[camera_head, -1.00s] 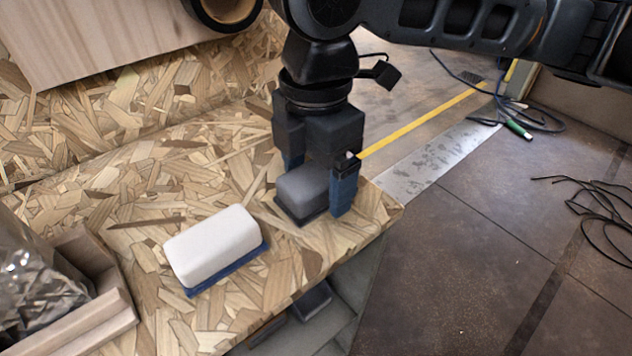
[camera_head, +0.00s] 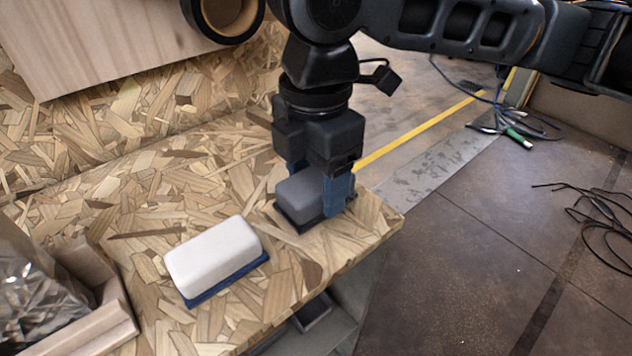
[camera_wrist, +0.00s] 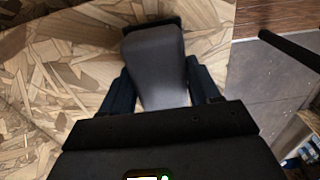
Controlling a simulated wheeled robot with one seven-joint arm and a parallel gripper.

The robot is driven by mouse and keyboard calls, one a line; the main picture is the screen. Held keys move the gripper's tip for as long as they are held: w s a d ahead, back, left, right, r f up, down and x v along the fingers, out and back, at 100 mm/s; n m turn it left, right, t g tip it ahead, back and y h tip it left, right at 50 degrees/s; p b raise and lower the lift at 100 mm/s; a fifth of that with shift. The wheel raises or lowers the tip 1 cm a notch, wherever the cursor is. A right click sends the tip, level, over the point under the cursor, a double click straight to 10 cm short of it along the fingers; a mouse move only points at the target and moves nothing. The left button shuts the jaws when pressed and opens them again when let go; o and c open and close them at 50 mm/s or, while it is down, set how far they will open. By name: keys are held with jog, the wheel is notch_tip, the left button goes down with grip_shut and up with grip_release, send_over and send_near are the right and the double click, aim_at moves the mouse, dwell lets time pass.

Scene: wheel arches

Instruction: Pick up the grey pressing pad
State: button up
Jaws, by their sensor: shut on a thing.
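The grey pressing pad (camera_head: 299,199) is a rounded grey block on a dark base, near the right end of the wood-chip board. My gripper (camera_head: 318,193) points down over it, with one blue finger on each side, shut on the pad. In the wrist view the pad (camera_wrist: 155,65) lies between the two blue fingers of my gripper (camera_wrist: 158,85). The pad sits at the board's surface; I cannot tell whether there is a gap under it.
A white pad with a blue base (camera_head: 213,258) lies on the board (camera_head: 140,215) to the left of the grey pad. A wooden tray (camera_head: 112,315) with a shiny bag is at the lower left. The board's edge drops to a dark floor (camera_head: 470,260) on the right.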

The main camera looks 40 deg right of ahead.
jog(key=r, duration=0.2)
jog(key=r+p, duration=0.1)
jog(key=r, duration=0.1)
jog(key=shift+s+d, duration=0.25)
jog(key=shift+s, duration=0.15)
jog(key=s+d+r+b, duration=0.3)
jog(key=s+d+r, duration=0.2)
jog(key=s, duration=0.4)
jog(key=shift+d+r, duration=0.35)
jog(key=shift+r, duration=0.25)
